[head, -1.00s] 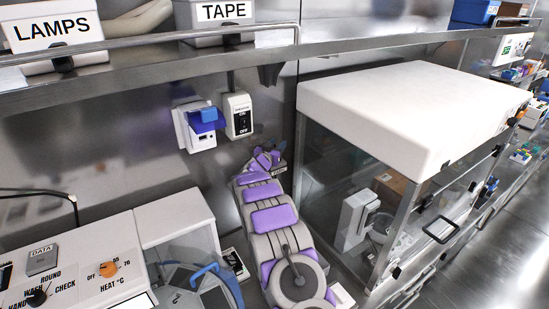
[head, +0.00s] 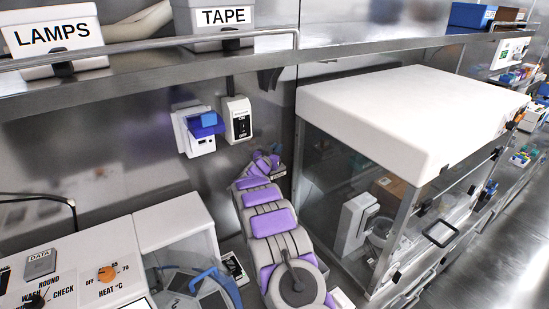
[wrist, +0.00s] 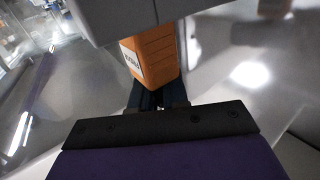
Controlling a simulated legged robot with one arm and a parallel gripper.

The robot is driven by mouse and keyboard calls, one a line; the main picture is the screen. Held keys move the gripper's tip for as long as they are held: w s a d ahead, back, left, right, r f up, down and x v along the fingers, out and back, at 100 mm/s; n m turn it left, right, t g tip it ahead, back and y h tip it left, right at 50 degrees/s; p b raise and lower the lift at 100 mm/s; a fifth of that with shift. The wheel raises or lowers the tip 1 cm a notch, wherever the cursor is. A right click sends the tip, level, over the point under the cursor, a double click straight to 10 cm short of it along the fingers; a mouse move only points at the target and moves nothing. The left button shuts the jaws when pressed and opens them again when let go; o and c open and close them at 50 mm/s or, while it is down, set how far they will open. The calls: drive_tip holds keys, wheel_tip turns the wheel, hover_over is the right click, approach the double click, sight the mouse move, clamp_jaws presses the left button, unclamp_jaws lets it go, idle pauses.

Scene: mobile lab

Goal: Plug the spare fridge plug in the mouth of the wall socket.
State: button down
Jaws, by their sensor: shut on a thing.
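The white wall socket (head: 198,142) is on the back wall under the shelf. Its blue flap (head: 206,124) stands out from the front, and small dark openings show below it. My gripper (wrist: 158,98) is shut on an orange block-shaped plug (wrist: 152,58) with a white label, too blurred to read surely. The plug's far end is cut off by a grey part in the wrist view. In the head view my grey and purple arm reaches towards the wall, its end below and right of the socket, apart from it. The plug cannot be made out there.
A white ON/OFF switch box (head: 237,119) is right of the socket. The metal shelf (head: 140,73) with LAMPS and TAPE boxes overhangs both. A white-topped glass cabinet (head: 400,110) stands right of my arm. A HEAT panel machine (head: 75,265) stands at lower left.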

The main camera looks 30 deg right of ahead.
drive_tip(key=shift+r, duration=0.15)
drive_tip(key=shift+r, duration=1.55)
drive_tip(key=shift+s+a+r, duration=0.1)
drive_tip(key=shift+r, duration=0.1)
drive_tip(key=s+a+b, duration=0.1)
drive_tip(key=s+a, duration=0.2)
drive_tip(key=s, duration=0.4)
drive_tip(key=s+a+r, duration=0.1)
drive_tip(key=s+a, duration=0.3)
drive_tip(key=s, duration=0.3)
drive_tip(key=shift+r+b, duration=0.15)
drive_tip(key=shift+b, duration=0.2)
drive_tip(key=shift+s, duration=0.1)
drive_tip(key=c, duration=1.7)
unclamp_jaws()
drive_tip(key=shift+d, duration=0.1)
clamp_jaws()
